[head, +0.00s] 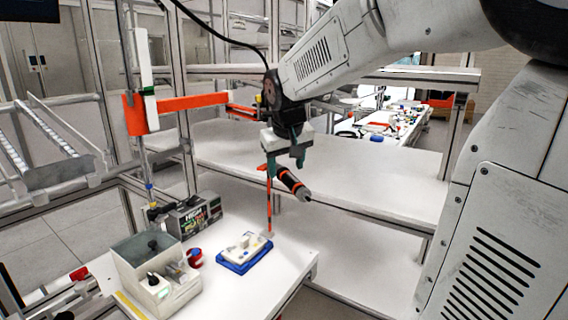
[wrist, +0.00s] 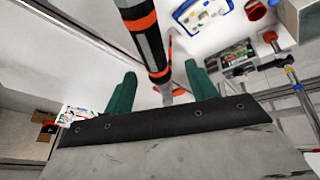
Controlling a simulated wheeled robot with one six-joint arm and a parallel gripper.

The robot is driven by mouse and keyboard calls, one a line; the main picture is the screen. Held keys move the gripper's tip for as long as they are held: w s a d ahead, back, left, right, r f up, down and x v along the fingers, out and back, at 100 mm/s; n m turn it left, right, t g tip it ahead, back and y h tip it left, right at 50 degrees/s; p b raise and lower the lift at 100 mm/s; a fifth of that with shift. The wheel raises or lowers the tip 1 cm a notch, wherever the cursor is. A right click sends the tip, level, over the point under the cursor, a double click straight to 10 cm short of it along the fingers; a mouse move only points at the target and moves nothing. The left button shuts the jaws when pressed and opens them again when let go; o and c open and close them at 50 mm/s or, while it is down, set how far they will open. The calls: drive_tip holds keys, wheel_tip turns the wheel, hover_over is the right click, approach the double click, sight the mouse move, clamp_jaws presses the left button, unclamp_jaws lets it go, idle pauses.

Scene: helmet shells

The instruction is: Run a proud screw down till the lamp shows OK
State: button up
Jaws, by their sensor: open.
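My gripper (head: 287,160) is open, its green fingers pointing down above the far right of the table. A black driver with orange bands (head: 292,183) slants just below the fingers. In the wrist view the driver (wrist: 148,42) passes between the spread fingers (wrist: 160,78), with gaps on both sides. A white part (head: 246,248) lies in a blue tray (head: 238,264) on the table, below and left of the gripper. Its screws are too small to tell proud from flush. No lamp reading can be made out.
A thin orange upright (head: 269,205) stands beside the tray, close to the driver. A red cup (head: 195,258), a grey bin unit (head: 135,262) and a printed box (head: 195,214) stand left. An orange beam (head: 190,103) crosses behind. The table's front right is clear.

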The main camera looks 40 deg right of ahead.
drive_tip(key=shift+w+d+f, duration=0.15)
drive_tip(key=shift+w+d, duration=0.15)
drive_tip(key=shift+d, duration=0.15)
drive_tip(key=shift+w+d+f, duration=0.15)
drive_tip(key=shift+f, duration=0.15)
drive_tip(key=x, duration=0.7)
